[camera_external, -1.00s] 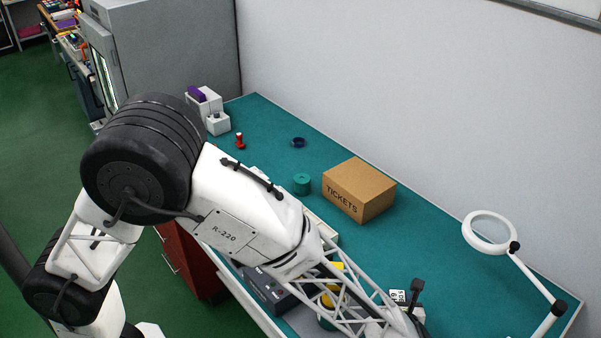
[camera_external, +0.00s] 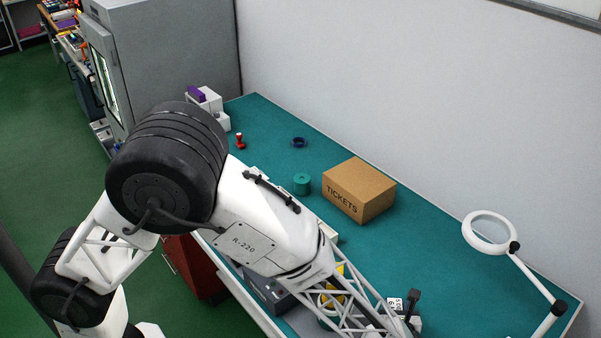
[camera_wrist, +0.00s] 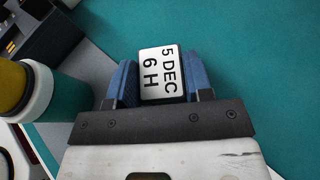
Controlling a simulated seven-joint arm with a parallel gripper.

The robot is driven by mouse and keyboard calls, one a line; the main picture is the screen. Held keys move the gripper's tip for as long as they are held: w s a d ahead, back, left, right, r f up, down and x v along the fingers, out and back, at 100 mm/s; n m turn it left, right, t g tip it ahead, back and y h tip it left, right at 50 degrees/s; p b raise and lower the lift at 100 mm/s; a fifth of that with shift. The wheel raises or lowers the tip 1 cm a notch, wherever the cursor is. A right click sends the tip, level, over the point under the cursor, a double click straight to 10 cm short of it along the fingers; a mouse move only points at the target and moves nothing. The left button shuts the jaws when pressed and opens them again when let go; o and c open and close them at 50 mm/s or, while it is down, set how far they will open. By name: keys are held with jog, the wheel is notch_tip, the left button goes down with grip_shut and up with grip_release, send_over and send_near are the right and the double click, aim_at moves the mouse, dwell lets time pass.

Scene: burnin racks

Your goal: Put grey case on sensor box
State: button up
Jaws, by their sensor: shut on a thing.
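My gripper (camera_wrist: 160,88) has blue finger pads closed on both sides of a small case (camera_wrist: 161,72). Its white top label reads "5 DEC 6 H"; most of its body is hidden, so I cannot confirm that it is grey. The label also shows in the external view (camera_external: 395,303), at the end of my lattice arm. A dark box (camera_external: 267,291) lies at the bench's front edge, partly behind my arm. A dark unit with yellow marks (camera_wrist: 40,38) shows at upper left in the wrist view. I cannot tell which thing is the sensor box.
A yellow-topped, white-and-teal container (camera_wrist: 45,92) stands left of my gripper. On the teal bench (camera_external: 440,270) are a TICKETS carton (camera_external: 360,188), a teal cylinder (camera_external: 302,184), a red stamp (camera_external: 240,141) and a ring magnifier (camera_external: 489,232). The bench right of my gripper looks clear.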

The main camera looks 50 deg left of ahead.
jog(key=shift+f, duration=0.45)
jog(key=o, duration=0.9)
jog(key=shift+f, duration=0.1)
jog(key=shift+o, duration=0.2)
jog(key=shift+r, duration=0.2)
jog(key=shift+r, duration=0.2)
jog(key=shift+s+d+r, duration=0.15)
jog(key=shift+r, duration=0.1)
jog(key=v, duration=1.1)
jog(key=shift+s+d, duration=0.25)
jog(key=shift+a+r, duration=0.1)
